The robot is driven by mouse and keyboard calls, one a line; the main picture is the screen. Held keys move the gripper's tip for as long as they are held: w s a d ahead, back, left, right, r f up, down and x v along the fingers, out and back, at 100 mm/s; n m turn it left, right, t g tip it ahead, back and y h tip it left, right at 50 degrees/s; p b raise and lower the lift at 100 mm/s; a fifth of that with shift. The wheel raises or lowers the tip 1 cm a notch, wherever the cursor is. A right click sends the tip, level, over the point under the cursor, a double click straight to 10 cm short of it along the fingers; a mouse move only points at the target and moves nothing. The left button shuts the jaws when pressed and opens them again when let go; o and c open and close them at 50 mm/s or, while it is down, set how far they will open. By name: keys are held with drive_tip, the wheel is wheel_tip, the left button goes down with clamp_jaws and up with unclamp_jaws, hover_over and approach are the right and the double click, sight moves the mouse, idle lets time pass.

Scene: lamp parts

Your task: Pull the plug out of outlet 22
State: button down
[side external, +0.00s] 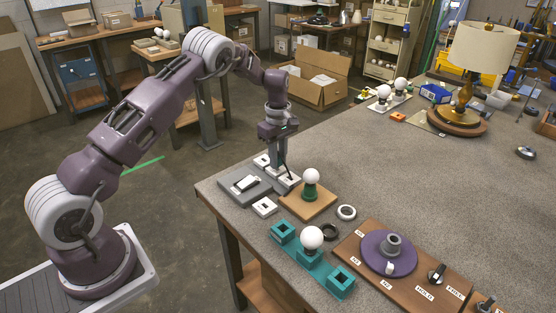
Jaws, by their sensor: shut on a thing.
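My gripper (280,166) points straight down at the near left corner of the table, over a small group of white outlet plates. It is shut on the plug, which is mostly hidden between the fingers. A dark cord (289,171) shows beside the fingers. One white outlet plate (262,160) lies behind the gripper and another (288,181) lies just below and in front of it. No outlet number is readable, and I cannot tell whether the plug still sits in its outlet.
A grey box with a switch (245,184) and a white plate (265,207) lie close by. A bulb on a green socket (311,185) stands right of the gripper. Teal blocks (283,232) and a purple disc (388,252) are nearer the front. The table's middle (400,165) is clear.

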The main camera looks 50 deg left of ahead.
drive_tip(key=shift+r, duration=0.15)
drive_tip(key=shift+r, duration=0.7)
drive_tip(key=shift+r, duration=2)
